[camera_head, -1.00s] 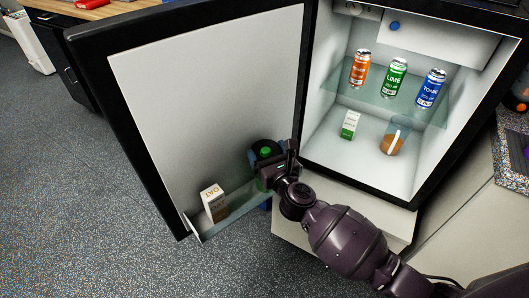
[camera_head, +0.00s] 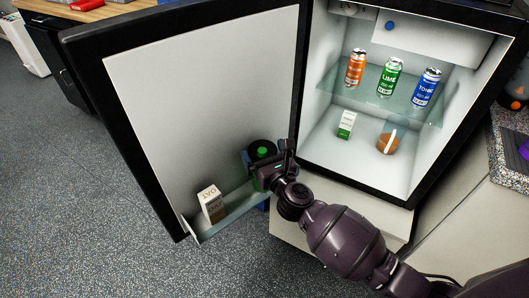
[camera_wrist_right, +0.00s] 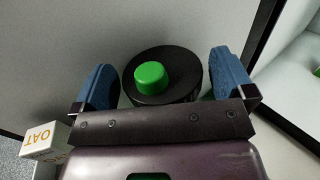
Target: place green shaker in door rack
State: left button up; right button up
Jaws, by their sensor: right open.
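The green shaker, with a black lid and green cap (camera_head: 263,152), is at the right end of the door rack (camera_head: 232,204), inside the open fridge door. It looks upright; its lower body is mostly hidden by my gripper. My right gripper (camera_head: 266,162) is around it. In the right wrist view, the shaker's lid (camera_wrist_right: 185,80) lies between the blue fingers of the open gripper (camera_wrist_right: 163,82), with a gap visible on each side. Whether the shaker's base rests on the rack floor is hidden. My left gripper is not in view.
An oat carton (camera_head: 211,204) stands at the rack's left end. The fridge shelf (camera_head: 362,86) holds orange, green and blue cans; a small carton (camera_head: 346,124) and an orange-brown item (camera_head: 388,143) are below. The door panel (camera_head: 200,100) rises behind the gripper.

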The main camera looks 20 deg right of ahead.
jog(key=s, duration=1.1)
jog(key=shift+s+d+p, duration=0.2)
jog(key=shift+s+p, duration=0.15)
jog(key=shift+p, duration=0.05)
